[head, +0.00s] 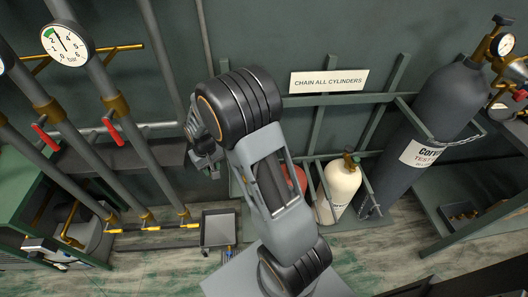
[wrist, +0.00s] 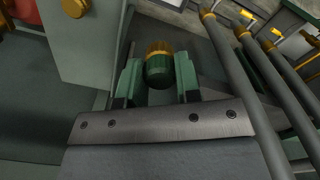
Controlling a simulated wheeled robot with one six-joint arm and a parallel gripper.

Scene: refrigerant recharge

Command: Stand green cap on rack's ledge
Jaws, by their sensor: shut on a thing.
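The green cap (wrist: 160,70), dark green with a brass-coloured band, sits between the two green fingers of my gripper (wrist: 158,80) in the wrist view. My gripper is shut on it. In the head view my gripper (head: 205,155) is beside the right end of a dark ledge (head: 150,156) on the wall; the arm hides part of this area, and the cap cannot be made out clearly there. I cannot tell whether the cap touches any surface below it.
Grey pipes (head: 120,125) with red-handled valves and a gauge (head: 67,43) stand at left. A green rack (head: 317,130) holds a cream cylinder (head: 338,190) and a large dark cylinder (head: 430,125) at right. A grey tray (head: 220,229) is on the floor.

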